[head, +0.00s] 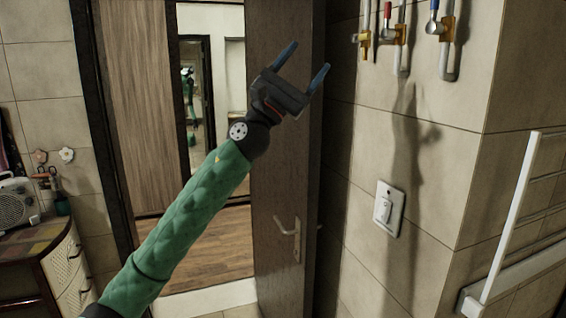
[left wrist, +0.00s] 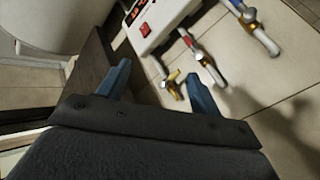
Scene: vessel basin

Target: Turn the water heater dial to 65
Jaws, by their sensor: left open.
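In the head view my left gripper (head: 308,57) is raised in front of the dark door, its two blue fingers apart and empty. In the left wrist view the same open fingers (left wrist: 155,64) point up towards the lower part of a white control box (left wrist: 166,14), apparently the water heater's. The box has a red switch (left wrist: 145,29) and part of a red lit display at the top edge. No dial can be made out in either view. The head view does not show the box. My right gripper is not in view.
Pipes with red-handled (head: 388,12) and blue-handled (head: 434,8) valves run down the tiled wall. A light switch (head: 388,208) and a white towel rack (head: 508,220) are lower right. The dark door (head: 280,170) stands open. A cabinet (head: 60,265) is at left.

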